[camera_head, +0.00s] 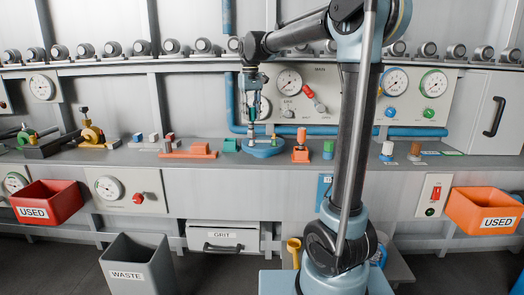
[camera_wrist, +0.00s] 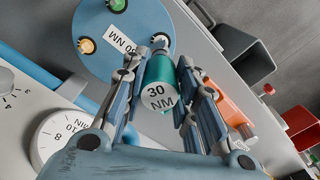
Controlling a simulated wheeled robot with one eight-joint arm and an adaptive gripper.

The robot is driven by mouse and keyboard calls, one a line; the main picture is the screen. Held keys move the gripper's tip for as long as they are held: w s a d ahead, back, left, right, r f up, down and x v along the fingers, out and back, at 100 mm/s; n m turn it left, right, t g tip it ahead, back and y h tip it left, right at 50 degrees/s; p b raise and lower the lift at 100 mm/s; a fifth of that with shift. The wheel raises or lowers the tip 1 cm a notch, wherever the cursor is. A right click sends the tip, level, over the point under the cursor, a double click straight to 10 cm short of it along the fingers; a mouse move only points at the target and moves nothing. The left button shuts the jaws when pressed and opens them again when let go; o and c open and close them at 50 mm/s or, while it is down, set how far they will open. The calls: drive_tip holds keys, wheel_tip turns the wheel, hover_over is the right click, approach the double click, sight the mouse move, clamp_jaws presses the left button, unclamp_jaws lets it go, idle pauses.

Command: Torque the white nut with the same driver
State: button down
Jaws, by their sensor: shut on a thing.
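My gripper (camera_wrist: 156,68) is shut on a teal driver (camera_wrist: 158,90) marked "30 NM", its end cap facing the wrist camera. The driver's far end points at a blue round plate (camera_wrist: 88,18) carrying a green nut (camera_wrist: 117,5), a yellow nut (camera_wrist: 86,46) and an "NM" label. A pale round piece (camera_wrist: 160,38) shows just past the driver; I cannot tell whether it is the white nut. In the head view my gripper (camera_head: 251,118) is pointed down over the blue plate (camera_head: 264,152). Contact between driver and nut is hidden.
An orange stand (camera_head: 300,153) is just right of the plate, with a green block (camera_head: 328,150) beyond it. A teal block (camera_head: 231,145) and orange fixture (camera_head: 190,151) are to its left. A gauge panel (camera_head: 318,80) rises close behind. Red (camera_head: 46,203) and orange (camera_head: 484,212) bins hang in front.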

drive_tip(key=shift+r, duration=2.75)
